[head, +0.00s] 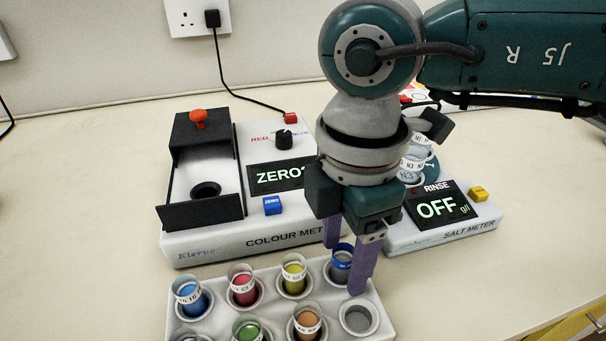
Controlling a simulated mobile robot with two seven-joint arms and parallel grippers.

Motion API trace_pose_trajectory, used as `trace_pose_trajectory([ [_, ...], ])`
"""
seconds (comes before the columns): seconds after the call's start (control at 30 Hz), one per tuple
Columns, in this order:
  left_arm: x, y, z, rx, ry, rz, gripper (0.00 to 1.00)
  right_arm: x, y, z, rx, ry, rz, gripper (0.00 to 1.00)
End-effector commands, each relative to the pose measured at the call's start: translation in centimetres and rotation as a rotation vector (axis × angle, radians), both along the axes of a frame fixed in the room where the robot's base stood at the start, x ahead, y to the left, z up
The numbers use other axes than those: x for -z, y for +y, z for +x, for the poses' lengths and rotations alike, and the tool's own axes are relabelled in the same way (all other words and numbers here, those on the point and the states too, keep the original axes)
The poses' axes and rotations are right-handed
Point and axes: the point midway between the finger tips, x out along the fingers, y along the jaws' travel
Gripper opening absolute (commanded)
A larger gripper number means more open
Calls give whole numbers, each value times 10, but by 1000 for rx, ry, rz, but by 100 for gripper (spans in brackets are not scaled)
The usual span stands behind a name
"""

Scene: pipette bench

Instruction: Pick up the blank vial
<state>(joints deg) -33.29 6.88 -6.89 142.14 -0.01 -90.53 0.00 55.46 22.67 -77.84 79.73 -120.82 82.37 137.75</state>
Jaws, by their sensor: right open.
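The blank vial (341,264), with a blue band and a greyish content, stands upright in the back right hole of the white rack (326,276). My right gripper (346,266) points down over it, open, with its two purple fingers on either side of the vial. One finger is behind on the left, the other in front on the right and partly covering the vial. I cannot tell whether the fingers touch it. My left gripper is not in view.
Blue (190,297), red (243,286), yellow (293,275), green and orange (307,322) vials crowd the rack; its front right hole (359,318) looks empty. Behind stand the colour meter (190,248), its well (206,190) uncovered, and the salt meter (440,236). The bench is clear at left.

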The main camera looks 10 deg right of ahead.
Motion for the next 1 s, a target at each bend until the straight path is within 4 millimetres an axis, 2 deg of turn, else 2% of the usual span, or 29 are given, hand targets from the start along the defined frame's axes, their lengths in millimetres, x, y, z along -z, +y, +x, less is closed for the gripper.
trace_pose_trajectory([
  [0.07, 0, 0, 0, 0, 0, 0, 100, 0, 0, 0, 0, 0, 0, 62],
  [0.6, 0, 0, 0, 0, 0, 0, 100, -1, 0, 0, 0, 0, 0, 2],
  [1.0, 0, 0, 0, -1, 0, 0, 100, -1, 0, 0, 0, 0, 0, 0],
])
